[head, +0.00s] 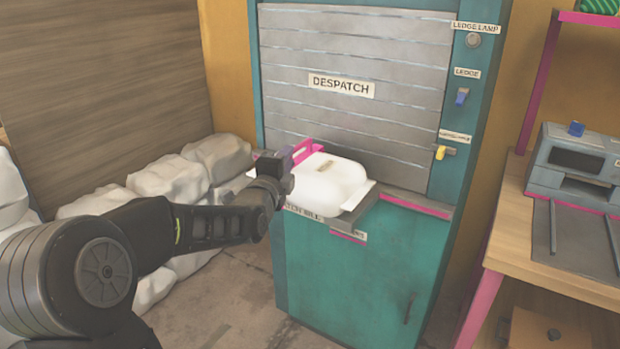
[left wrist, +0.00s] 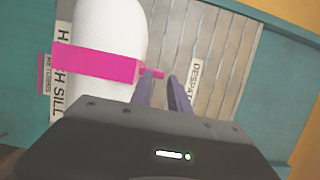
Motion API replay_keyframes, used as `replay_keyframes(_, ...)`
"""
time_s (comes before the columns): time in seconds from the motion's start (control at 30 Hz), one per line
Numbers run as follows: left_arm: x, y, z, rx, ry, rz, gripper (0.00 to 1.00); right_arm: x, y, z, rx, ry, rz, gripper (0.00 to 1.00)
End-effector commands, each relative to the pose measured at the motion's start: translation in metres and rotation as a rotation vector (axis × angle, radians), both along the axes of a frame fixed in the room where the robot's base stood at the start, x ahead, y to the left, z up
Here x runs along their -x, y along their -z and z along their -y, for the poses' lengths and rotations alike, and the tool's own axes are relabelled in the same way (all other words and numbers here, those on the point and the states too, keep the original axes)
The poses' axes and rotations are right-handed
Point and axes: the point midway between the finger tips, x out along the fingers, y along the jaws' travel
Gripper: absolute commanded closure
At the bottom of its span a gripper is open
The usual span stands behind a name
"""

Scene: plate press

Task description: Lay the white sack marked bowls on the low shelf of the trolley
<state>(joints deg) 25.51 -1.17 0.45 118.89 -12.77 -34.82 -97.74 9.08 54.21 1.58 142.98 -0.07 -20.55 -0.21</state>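A white sack (head: 335,184) lies on the sill of the despatch hatch. Its top carries a small label too small to read. A pink strap or handle (head: 305,150) stands at its left side and crosses the white shape (left wrist: 112,35) in the left wrist view. My left gripper (head: 285,158) is at this pink part. In the left wrist view its two fingertips (left wrist: 162,76) sit close together at the pink end. I cannot tell whether they grip it. My right gripper is out of view. I cannot make out a trolley.
A shut grey shutter marked DESPATCH (head: 341,86) stands behind the sack, above a teal cabinet (head: 350,270). White lumpy sacks (head: 175,178) are piled at the left. A wooden bench (head: 545,245) bearing a grey machine (head: 575,165) stands at the right.

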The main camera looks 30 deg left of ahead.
Motion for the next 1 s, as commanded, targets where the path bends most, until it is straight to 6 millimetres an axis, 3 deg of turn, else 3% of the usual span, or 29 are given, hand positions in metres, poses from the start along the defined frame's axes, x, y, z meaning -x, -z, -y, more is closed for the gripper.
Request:
replay_keyframes(0.13, -0.023, 0.0, -0.006, 0.001, 0.0, -0.001, 0.78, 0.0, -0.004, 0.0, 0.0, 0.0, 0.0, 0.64)
replay_keyframes(0.3, -0.035, 0.0, -0.01, 0.001, 0.0, -0.001, 0.78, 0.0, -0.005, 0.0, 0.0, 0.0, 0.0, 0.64)
replay_keyframes(0.87, -0.035, 0.0, -0.01, 0.0, 0.0, 0.0, 0.78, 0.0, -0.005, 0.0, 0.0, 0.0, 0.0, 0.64)
replay_keyframes(1.0, -0.035, 0.0, -0.01, 0.0, 0.0, -0.001, 0.88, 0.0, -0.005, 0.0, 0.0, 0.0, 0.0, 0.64)
